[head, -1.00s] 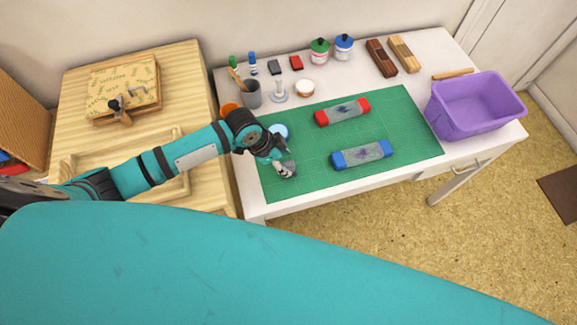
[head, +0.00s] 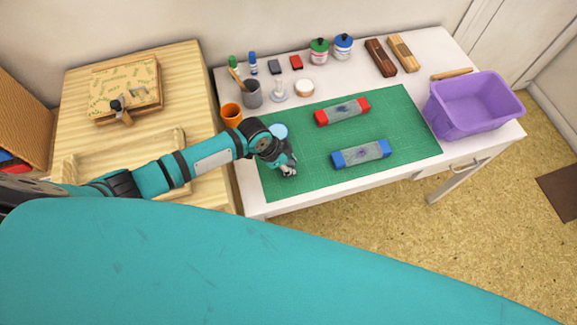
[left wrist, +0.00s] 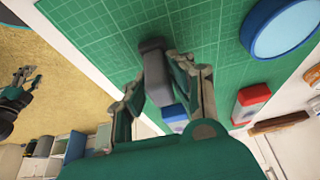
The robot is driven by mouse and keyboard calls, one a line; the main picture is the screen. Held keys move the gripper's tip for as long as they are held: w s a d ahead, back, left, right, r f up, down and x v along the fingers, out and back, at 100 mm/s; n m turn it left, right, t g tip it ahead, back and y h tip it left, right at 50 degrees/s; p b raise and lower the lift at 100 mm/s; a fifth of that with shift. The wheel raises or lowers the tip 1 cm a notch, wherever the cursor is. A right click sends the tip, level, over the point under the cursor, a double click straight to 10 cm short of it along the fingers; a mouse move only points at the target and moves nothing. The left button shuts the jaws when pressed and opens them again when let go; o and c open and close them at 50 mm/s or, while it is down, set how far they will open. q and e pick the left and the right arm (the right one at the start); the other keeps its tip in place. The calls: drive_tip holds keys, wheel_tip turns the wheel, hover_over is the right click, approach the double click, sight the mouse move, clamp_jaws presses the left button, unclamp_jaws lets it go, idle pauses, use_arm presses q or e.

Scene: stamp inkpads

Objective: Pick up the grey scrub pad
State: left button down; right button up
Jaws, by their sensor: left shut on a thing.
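The grey scrub pad (left wrist: 156,72) is a small dark grey block between the fingers of my left gripper (left wrist: 158,85) in the left wrist view. The gripper is shut on it, over the green mat. In the head view my left gripper (head: 288,170) points down at the mat's front left part, and its fingers hide the pad. I cannot tell whether the pad touches the mat. My right gripper (left wrist: 24,78) shows small at the left edge of the left wrist view, its fingers apart and empty. It is outside the head view.
The green mat (head: 310,180) carries a red-ended inkpad (head: 343,111), a blue-ended inkpad (head: 361,154) and a blue round lid (head: 278,131). An orange cup (head: 231,114) and a grey cup (head: 252,94) stand left. A purple bin (head: 475,105) is at right. The mat's front right is clear.

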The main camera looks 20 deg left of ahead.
use_arm(q)
drive_tip(key=shift+r+b, duration=0.65)
drive_tip(key=shift+r, duration=4.4)
